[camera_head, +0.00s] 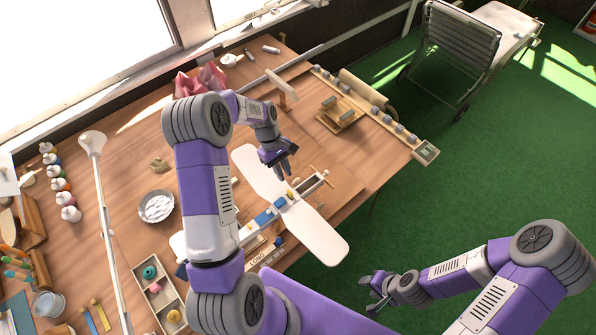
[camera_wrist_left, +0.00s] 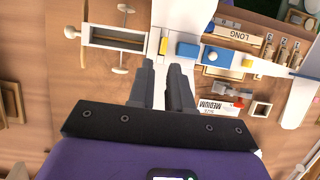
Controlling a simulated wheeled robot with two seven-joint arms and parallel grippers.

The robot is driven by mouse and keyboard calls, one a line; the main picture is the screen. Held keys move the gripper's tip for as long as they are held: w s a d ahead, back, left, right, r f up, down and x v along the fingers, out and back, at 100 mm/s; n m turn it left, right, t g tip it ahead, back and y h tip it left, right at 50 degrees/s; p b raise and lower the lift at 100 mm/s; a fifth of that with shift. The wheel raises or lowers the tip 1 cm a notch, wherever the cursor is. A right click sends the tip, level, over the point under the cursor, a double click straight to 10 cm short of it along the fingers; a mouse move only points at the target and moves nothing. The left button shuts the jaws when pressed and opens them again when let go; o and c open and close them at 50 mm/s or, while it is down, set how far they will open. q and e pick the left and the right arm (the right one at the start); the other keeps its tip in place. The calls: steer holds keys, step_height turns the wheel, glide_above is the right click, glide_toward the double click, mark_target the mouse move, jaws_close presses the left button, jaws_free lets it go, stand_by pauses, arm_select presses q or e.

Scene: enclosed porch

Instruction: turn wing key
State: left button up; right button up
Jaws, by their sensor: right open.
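A white model aeroplane (camera_head: 318,238) lies on the wooden table with its two broad wings spread. Its body carries a blue block (camera_head: 264,217), which also shows in the left wrist view (camera_wrist_left: 187,50), and a small yellow piece (camera_wrist_left: 164,46). An open wooden frame (camera_wrist_left: 117,38) forms the nose end, with thin knobbed rods at its sides. I cannot tell for sure which part is the wing key. My left gripper (camera_head: 284,171) hangs over the body near the yellow piece, its fingers (camera_wrist_left: 162,68) apart and empty. My right gripper (camera_head: 375,287) is open and empty, off the table's right side.
Boxes marked LONG (camera_wrist_left: 238,35) and MEDIUM (camera_wrist_left: 214,107) lie beside the aeroplane. A bowl (camera_head: 157,206), a lamp (camera_head: 92,143), a divided tray (camera_head: 158,288) and several paint bottles fill the left side. A rolled item (camera_head: 362,90) lies near the far right edge.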

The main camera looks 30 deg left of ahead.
mark_target(289, 191)
arm_select(q)
steer(key=x, duration=0.7)
steer(key=shift+s+f+p, duration=0.1)
steer(key=shift+s+p, duration=0.2)
steer(key=shift+s, duration=0.1)
jaws_close()
